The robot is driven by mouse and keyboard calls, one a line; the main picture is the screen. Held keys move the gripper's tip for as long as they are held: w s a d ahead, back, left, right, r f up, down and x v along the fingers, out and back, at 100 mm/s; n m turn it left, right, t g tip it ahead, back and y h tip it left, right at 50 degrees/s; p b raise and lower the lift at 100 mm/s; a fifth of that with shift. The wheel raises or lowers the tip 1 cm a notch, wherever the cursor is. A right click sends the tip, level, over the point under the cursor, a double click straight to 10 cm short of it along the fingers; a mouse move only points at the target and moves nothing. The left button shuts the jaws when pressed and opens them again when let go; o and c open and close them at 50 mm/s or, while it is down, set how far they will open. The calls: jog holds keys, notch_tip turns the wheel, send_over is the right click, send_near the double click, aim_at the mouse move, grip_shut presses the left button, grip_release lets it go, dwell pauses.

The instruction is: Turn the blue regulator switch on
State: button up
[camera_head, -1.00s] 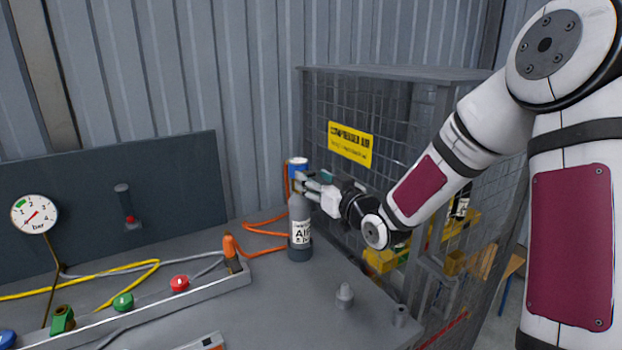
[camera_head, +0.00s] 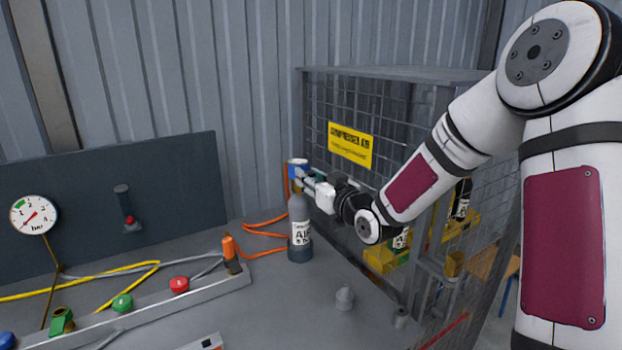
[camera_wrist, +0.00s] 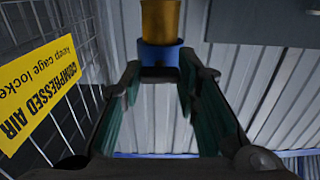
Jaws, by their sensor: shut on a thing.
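The blue regulator switch (camera_head: 297,162) sits at the top of a dark grey air bottle (camera_head: 299,215). The bottle stands upright at the back right of the grey bench. In the wrist view the switch is a blue ring (camera_wrist: 160,53) with a brass part (camera_wrist: 160,20) beyond it. My gripper (camera_head: 303,174) reaches in from the right at the height of the switch. In the wrist view my gripper (camera_wrist: 160,72) is shut on the blue switch, one finger on each side. The fingers partly hide the bottle top in the head view.
A mesh cage (camera_head: 390,120) with a yellow sign (camera_head: 350,145) stands close behind my wrist. A rail with green (camera_head: 122,303) and red (camera_head: 180,285) knobs and an orange-handled lever (camera_head: 230,252) lies left. A gauge (camera_head: 34,215) is at far left. A small grey fitting (camera_head: 344,296) stands in front.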

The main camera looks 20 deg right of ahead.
jog(key=shift+n+b, duration=0.3)
jog(key=n+b, duration=1.6)
jog(key=b, duration=0.5)
jog(key=shift+f+n, duration=0.1)
jog(key=shift+n, duration=0.3)
jog(key=shift+n+b, duration=0.3)
jog(key=shift+b, duration=0.1)
jog(key=o, duration=1.2)
jog(key=shift+s, duration=0.15)
